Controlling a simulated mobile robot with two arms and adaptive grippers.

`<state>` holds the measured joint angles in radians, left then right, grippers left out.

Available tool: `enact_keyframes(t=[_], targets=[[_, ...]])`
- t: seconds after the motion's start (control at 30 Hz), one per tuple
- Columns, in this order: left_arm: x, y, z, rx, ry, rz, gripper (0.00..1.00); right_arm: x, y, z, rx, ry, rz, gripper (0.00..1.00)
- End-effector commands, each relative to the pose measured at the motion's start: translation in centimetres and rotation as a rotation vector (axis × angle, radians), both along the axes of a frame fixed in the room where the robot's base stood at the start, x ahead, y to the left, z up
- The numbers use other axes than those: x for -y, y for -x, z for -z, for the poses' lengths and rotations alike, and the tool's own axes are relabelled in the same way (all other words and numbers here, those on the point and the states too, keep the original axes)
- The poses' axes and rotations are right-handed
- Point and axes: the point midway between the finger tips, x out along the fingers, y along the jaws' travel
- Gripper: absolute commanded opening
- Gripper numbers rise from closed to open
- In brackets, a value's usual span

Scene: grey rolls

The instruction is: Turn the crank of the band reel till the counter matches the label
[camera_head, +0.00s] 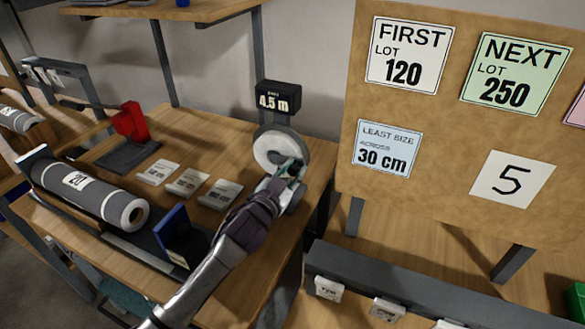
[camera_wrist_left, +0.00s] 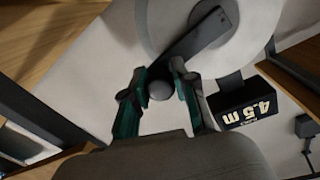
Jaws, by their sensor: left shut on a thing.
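The band reel (camera_head: 268,150) is a white roll on a grey stand at the back right of the wooden table. Its dark counter (camera_head: 279,97) reads 4.5 m in the head view. The counter also shows in the left wrist view (camera_wrist_left: 246,103). The dark crank (camera_wrist_left: 193,42) runs from the reel's hub down to a round knob (camera_wrist_left: 160,90). My left gripper (camera_head: 290,172) is at the reel, its fingers shut around the knob. A handwritten label (camera_head: 512,180) on the board reads 5. My right gripper is not in view.
The board (camera_head: 445,140) also bears FIRST LOT 120, NEXT LOT 250 and LEAST SIZE ACROSS 30 cm cards. A grey roll (camera_head: 90,193) marked 20 lies at the left. Several white cards (camera_head: 188,181) lie mid-table. A red device (camera_head: 130,122) and a blue-faced block (camera_head: 182,238) stand nearby.

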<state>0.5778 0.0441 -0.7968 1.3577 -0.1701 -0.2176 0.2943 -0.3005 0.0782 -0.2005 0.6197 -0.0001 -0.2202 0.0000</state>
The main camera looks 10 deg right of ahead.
Motion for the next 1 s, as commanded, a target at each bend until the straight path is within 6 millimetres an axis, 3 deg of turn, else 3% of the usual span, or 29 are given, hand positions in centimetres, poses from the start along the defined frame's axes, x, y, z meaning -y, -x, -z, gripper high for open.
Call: enact_keyframes(t=[0.5,1.0], targets=[[0.0,0.0,2.6,0.202,-0.301,0.001,0.00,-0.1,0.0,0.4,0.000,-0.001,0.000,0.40],[-0.2,-0.1,3.3,0.267,-0.397,0.001,0.00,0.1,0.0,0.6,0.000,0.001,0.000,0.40]])
